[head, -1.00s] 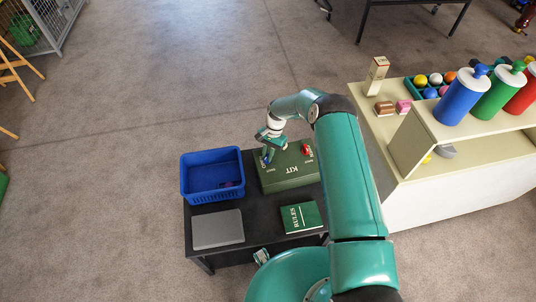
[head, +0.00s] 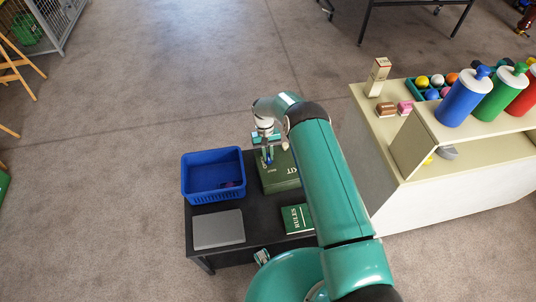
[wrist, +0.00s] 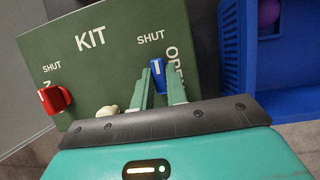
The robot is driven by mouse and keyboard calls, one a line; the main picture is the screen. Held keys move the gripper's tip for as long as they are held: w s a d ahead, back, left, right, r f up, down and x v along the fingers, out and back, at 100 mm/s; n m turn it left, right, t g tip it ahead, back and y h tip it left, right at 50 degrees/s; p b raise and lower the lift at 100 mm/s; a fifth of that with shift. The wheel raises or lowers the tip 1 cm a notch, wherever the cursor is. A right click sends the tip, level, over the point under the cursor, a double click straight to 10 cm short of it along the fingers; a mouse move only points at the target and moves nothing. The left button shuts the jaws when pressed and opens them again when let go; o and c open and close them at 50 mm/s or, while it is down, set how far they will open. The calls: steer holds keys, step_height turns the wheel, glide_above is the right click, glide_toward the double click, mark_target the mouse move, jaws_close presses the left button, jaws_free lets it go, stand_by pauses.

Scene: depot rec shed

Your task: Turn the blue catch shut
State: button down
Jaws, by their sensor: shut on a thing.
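The green KIT case (head: 280,178) lies on a dark low table; it also shows in the wrist view (wrist: 100,62). The blue catch (wrist: 158,73) is at one corner of its face, between the labels SHUT and OPEN. Its short white mark points roughly up the picture, towards SHUT; I cannot tell its exact angle. My gripper (wrist: 160,85) is shut on the blue catch, one finger on each side. In the head view my gripper (head: 269,157) is at the case's far left corner. A red catch (wrist: 55,99) sits at the case's other corner, hidden in the head view.
A blue basket (head: 213,195) stands left of the case, a grey box (head: 218,229) in front of it. A green RULES book (head: 297,218) lies nearer me. A cream shelf unit (head: 440,185) with bottles stands right. In the wrist view a small pale object (wrist: 106,111) is partly hidden.

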stand_by(0.3)
steer(key=c, duration=1.4)
jaws_free()
steer(key=shift+r, duration=0.1)
steer(key=v, duration=1.3)
steer(key=shift+r, duration=0.3)
steer(key=shift+w+a, duration=0.1)
